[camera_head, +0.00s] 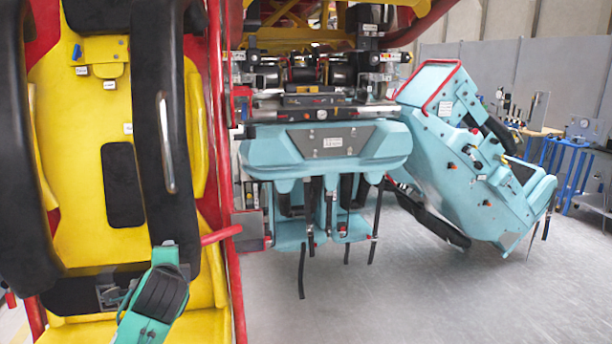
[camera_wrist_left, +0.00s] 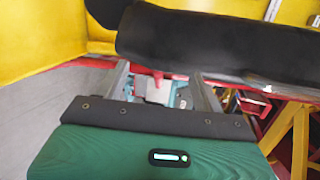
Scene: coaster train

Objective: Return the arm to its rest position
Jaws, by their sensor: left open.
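My left gripper (camera_head: 166,252) shows at the lower left of the head view, with its green and black housing below it. It is in front of the yellow seat (camera_head: 95,200), close to the lower end of a black padded restraint (camera_head: 165,130). In the left wrist view, the two grey fingers of the left gripper (camera_wrist_left: 165,88) are apart. A black padded bar (camera_wrist_left: 215,42) crosses above and beyond them, hiding part of what lies behind. I see nothing clearly held between the fingers. My right gripper is in neither view.
A red frame (camera_head: 224,190) edges the seat. A light-blue seat unit (camera_head: 325,145) stands at the middle, and a tilted one (camera_head: 465,150) at the right. A blue workbench (camera_head: 570,160) is at the far right. Grey floor (camera_head: 390,290) is clear in front.

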